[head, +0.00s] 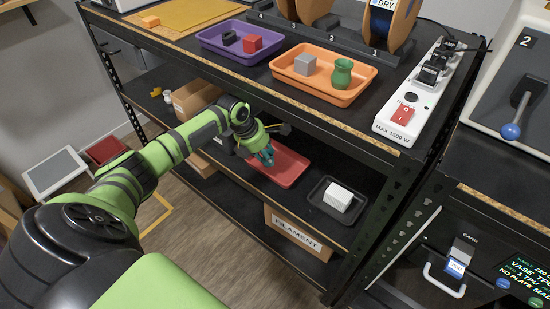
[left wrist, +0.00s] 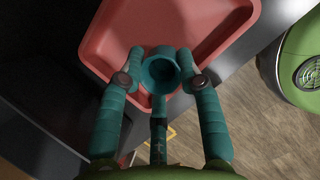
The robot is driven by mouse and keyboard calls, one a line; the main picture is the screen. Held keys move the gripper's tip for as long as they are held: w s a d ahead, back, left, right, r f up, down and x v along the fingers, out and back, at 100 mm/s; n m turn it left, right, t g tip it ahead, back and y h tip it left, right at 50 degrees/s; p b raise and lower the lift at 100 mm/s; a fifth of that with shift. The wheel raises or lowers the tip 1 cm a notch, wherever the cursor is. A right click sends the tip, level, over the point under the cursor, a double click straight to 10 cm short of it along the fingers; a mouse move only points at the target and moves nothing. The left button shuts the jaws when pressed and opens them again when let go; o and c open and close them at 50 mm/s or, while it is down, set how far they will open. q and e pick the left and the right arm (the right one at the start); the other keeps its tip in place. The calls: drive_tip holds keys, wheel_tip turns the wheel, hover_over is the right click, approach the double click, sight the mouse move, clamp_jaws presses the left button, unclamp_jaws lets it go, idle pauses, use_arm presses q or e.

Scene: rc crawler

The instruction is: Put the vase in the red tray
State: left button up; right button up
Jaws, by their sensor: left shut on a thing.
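The red tray (head: 287,171) lies on the middle shelf of the rack and also fills the upper part of the left wrist view (left wrist: 180,20). My left gripper (head: 265,155) reaches in over the left part of this tray. In the left wrist view its fingers (left wrist: 160,78) are shut around a teal, round, hollow-mouthed vase (left wrist: 159,69), over the tray's near edge. I cannot tell whether the vase touches the tray. Another vase, green (head: 342,74), stands upright in the orange tray on the top shelf. My right gripper is not in view.
A black tray (head: 320,200) with a white block (head: 338,196) sits right of the red tray. Cardboard boxes (head: 195,97) stand to the left. The orange tray (head: 310,89), purple tray (head: 225,48) and power strip (head: 415,95) are on the shelf above.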

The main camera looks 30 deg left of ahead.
sight(272, 152)
use_arm(q)
drive_tip(key=w, duration=0.1)
drive_tip(key=w+d+f, duration=0.1)
drive_tip(key=f+b, duration=0.1)
drive_tip(key=shift+w+d+f, duration=0.2)
drive_tip(key=shift+w+d, duration=0.05)
drive_tip(key=shift+w, duration=0.15)
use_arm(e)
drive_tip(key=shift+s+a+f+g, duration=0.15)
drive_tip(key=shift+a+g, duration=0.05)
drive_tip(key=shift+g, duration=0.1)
use_arm(q)
drive_tip(key=o, duration=0.9)
